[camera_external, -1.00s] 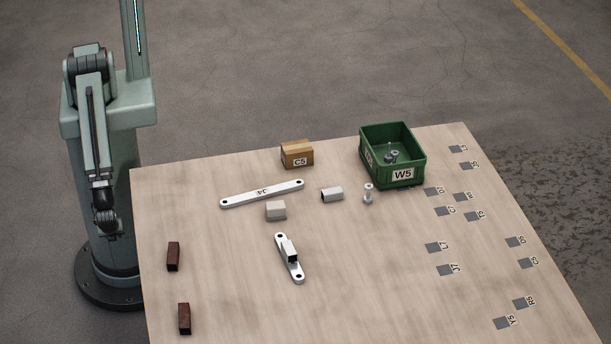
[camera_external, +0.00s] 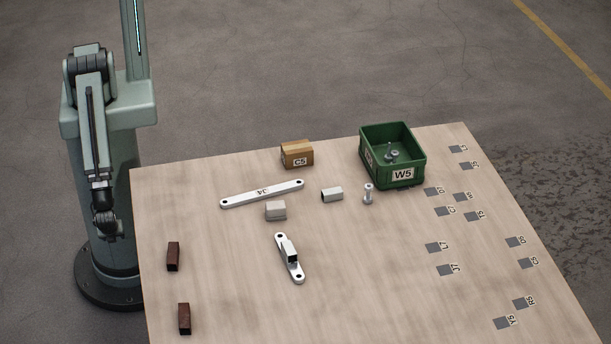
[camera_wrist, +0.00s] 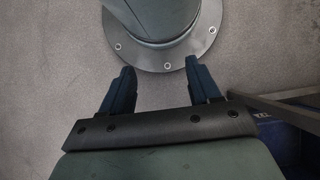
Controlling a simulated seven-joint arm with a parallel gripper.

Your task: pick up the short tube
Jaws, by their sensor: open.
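A short light-grey square tube (camera_external: 332,194) lies on its side on the table, its dark open end facing left. Another light-grey piece with a dark end (camera_external: 290,252) sits on the short white bracket (camera_external: 280,240). A pale grey block (camera_external: 276,210) lies left of the first tube; I cannot tell whether it is hollow. My gripper (camera_external: 108,232) hangs off the table's left side, beside my base and far from these pieces. In the wrist view my gripper (camera_wrist: 160,68) is open, with nothing between its fingers.
A long white bracket (camera_external: 262,194), a cardboard box (camera_external: 297,154), an upright bolt-like piece (camera_external: 368,193) and a green bin (camera_external: 393,176) holding small metal parts surround the tube. Two dark-red blocks (camera_external: 173,256) (camera_external: 184,319) lie at left. The table's front middle is clear.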

